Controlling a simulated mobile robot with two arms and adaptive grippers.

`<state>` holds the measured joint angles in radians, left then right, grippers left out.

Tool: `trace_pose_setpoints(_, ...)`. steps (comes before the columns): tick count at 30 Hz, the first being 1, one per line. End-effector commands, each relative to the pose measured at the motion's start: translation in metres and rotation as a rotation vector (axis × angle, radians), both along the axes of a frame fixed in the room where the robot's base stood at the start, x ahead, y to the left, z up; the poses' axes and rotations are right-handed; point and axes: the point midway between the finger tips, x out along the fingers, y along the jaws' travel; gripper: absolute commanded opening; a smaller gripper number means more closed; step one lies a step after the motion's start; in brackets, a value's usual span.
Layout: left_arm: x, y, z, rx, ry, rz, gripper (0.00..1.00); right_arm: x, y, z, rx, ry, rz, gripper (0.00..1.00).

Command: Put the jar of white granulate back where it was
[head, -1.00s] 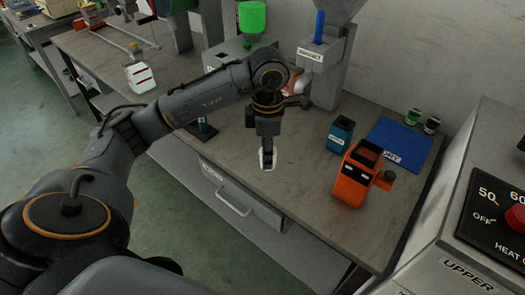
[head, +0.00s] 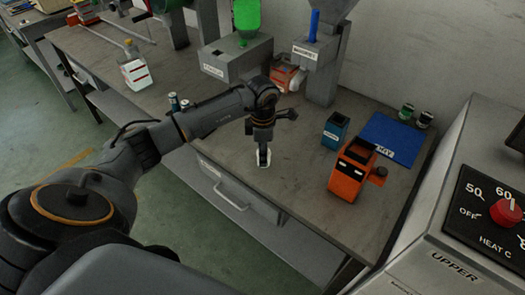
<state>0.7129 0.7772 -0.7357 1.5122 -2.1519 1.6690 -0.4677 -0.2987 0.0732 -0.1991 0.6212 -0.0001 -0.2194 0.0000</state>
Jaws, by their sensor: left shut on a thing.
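My left gripper (head: 263,157) points down over the front part of the bench, left of the orange box. It is shut on a small white thing (head: 264,165), mostly covered by the fingers. I cannot tell for sure that it is the jar of white granulate, or whether it touches the bench. Two small jars stand beside the blue mat (head: 395,140) at the back right: one green and dark (head: 405,112), one dark and pale (head: 424,119). Their contents are too small to tell. My right gripper is not in view.
An orange box (head: 350,175) and a teal open bin (head: 335,131) stand right of the gripper. Behind are a grey machine with a green hopper (head: 247,15) and a grey feeder (head: 323,75). Small cylinders (head: 179,102) stand behind my forearm. A heater panel (head: 490,210) is at right.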

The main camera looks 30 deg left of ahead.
Motion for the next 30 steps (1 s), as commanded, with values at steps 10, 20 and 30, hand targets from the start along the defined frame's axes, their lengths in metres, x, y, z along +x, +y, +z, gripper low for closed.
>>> trace_pose_setpoints(10,0.0,0.0,-0.003,0.0,0.0,0.001,0.61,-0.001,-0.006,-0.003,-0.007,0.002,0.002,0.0)
trace_pose_setpoints(20,0.0,0.0,0.0,0.0,0.0,0.001,0.61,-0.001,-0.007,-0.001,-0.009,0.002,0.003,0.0)
trace_pose_setpoints(30,0.001,0.001,0.053,0.003,-0.007,0.0,0.61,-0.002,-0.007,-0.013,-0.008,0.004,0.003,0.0)
